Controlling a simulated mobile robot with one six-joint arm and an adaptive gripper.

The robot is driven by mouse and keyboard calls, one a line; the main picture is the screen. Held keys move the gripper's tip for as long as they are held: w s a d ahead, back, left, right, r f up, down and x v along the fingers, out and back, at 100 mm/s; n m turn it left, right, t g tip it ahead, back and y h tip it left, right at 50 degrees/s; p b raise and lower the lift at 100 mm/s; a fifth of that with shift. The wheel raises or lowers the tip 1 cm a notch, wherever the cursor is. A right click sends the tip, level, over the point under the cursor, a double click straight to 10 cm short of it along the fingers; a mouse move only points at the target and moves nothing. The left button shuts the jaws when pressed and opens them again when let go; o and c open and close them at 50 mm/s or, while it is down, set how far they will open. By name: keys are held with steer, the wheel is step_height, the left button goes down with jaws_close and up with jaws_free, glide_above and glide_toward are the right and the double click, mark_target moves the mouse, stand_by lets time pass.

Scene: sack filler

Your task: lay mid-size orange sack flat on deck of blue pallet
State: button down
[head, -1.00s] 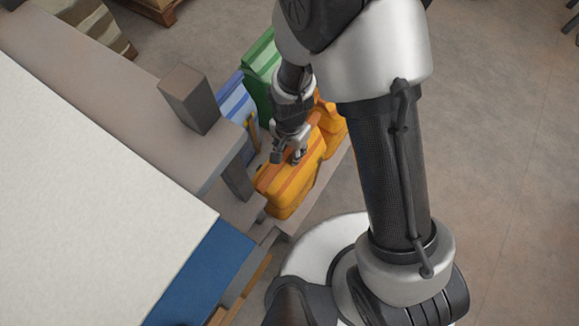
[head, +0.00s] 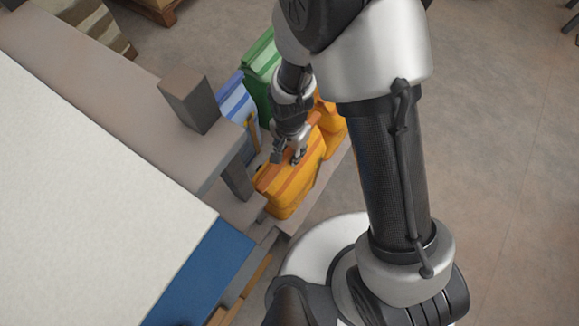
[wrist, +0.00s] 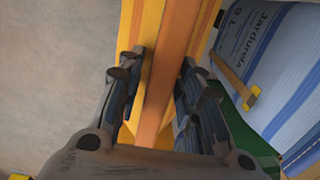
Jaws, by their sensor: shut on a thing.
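An orange sack (head: 291,192) with darker orange stripes stands upright among other sacks in the head view. My gripper (head: 289,158) reaches down onto its top and is shut on it. In the wrist view, the top ridge of the orange sack (wrist: 160,75) runs between the two fingers (wrist: 160,105), which press from both sides. A second orange sack (head: 334,132) stands just behind, partly hidden by my arm. A blue panel (head: 205,270) shows beside the white surface at lower left. I cannot tell whether it is part of the blue pallet.
A large white surface (head: 85,190) fills the left. Open floor (head: 505,170) lies to the right.

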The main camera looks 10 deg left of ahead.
steer(key=shift+r+p, duration=2.15)
steer(key=shift+r, duration=0.7)
steer(key=shift+w, duration=0.15)
